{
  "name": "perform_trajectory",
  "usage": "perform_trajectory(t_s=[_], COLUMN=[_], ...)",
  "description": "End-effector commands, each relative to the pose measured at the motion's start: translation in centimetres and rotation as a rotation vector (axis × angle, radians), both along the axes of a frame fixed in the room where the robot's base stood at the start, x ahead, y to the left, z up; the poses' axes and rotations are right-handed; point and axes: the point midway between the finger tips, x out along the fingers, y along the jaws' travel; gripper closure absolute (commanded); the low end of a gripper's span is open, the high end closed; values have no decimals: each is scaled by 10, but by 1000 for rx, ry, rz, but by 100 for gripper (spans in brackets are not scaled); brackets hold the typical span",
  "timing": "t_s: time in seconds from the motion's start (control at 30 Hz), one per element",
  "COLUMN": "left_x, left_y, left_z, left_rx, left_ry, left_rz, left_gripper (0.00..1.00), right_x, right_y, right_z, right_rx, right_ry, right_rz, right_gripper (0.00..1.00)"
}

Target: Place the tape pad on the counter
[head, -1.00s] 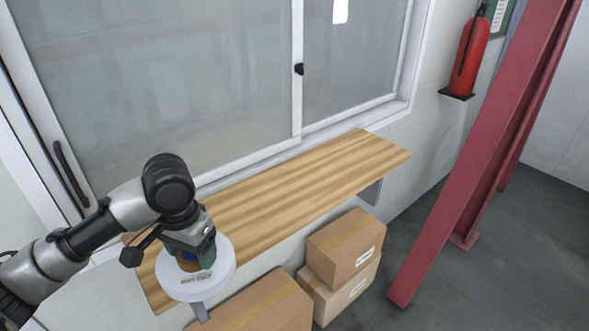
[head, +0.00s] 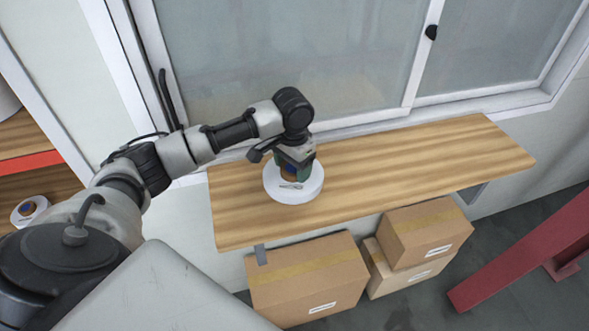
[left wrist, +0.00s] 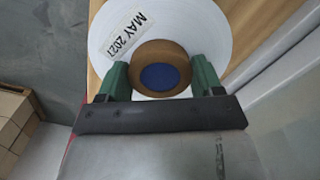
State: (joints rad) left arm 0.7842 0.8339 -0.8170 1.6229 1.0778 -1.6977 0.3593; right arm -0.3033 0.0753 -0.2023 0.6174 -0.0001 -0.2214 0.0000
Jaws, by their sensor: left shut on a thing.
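The tape pad is a white disc (head: 283,191) with a brown core and a blue centre. In the head view it is at the left part of the wooden counter (head: 400,165), over its surface. I cannot tell whether it touches the wood. My left gripper (head: 291,174) is above it, shut on its brown core. My right gripper is not in view.
Cardboard boxes (head: 305,284) stand on the floor below the counter. A window (head: 290,60) is behind it. A red steel post (head: 525,260) is at the right. A shelf at the far left holds a similar disc (head: 28,211). The counter's right part is clear.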

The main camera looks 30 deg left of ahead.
Motion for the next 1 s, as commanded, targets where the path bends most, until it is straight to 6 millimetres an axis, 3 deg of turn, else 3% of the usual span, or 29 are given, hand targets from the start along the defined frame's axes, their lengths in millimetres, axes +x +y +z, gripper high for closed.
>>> perform_trajectory(t_s=[0.07,0.17,0.3,0.53,0.93,0.97,1.0], left_x=[9,15,17,17,17,16,16], left_y=[5,8,10,10,10,10,10], left_z=[-3,-9,-16,-47,-54,-55,-54], left_rx=[-1,-1,-1,0,0,0,1], left_ry=[-1,-1,1,0,-1,-1,-1], left_rz=[3,0,0,-1,0,-1,-1], left_gripper=[65,65,65,65,65,31,25], right_x=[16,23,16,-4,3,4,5], right_y=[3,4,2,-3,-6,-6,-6], right_z=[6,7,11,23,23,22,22], right_rx=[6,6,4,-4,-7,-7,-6], right_ry=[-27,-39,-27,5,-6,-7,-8], right_rz=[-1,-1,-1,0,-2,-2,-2], right_gripper=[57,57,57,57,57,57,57])
